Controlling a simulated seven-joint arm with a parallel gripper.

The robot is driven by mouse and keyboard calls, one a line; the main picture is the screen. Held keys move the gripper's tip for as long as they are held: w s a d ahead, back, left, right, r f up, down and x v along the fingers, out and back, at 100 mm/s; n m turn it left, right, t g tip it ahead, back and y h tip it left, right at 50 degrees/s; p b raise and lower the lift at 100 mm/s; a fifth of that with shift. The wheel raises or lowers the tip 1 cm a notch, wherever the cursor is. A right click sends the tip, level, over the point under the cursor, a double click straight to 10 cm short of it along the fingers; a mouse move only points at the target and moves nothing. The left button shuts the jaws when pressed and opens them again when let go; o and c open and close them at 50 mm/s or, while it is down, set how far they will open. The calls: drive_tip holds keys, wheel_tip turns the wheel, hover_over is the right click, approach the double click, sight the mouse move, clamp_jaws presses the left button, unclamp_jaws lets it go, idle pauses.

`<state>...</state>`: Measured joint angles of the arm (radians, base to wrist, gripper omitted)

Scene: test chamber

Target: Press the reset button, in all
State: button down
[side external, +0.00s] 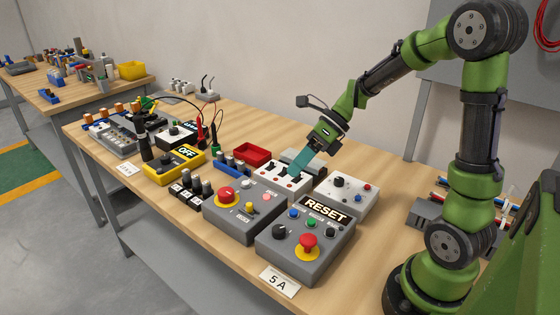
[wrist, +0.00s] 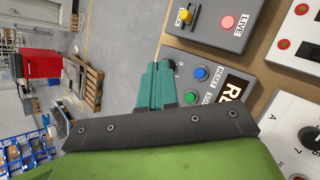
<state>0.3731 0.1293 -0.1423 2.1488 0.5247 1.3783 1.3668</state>
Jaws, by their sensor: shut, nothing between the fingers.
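The control box with the large RESET sign (side external: 327,209) is grey and sits at the front right of the bench. Its blue button (side external: 293,214) is left of a green button (side external: 312,222) and a black one. In the wrist view, the blue button (wrist: 201,73) has a small RESET label beside it, with the green button (wrist: 190,97) nearby. My gripper (side external: 294,172) has teal fingers, shut and empty. In the side view it appears over the white switch box, behind the grey boxes. In the wrist view its fingertips (wrist: 159,68) appear left of the blue button.
The RESET box also carries a red mushroom button (side external: 308,242) on yellow and a black knob (side external: 279,231). A grey box with a red mushroom button (side external: 226,195) stands to its left. A white box (side external: 347,195) is behind. A 5 A card (side external: 280,282) lies in front.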

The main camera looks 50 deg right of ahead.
sight(297, 211)
drive_tip(key=shift+f, duration=4.45)
drive_tip(key=shift+f, duration=0.1)
drive_tip(key=shift+f, duration=0.3)
drive_tip(key=shift+f, duration=0.5)
drive_tip(key=shift+r, duration=0.95)
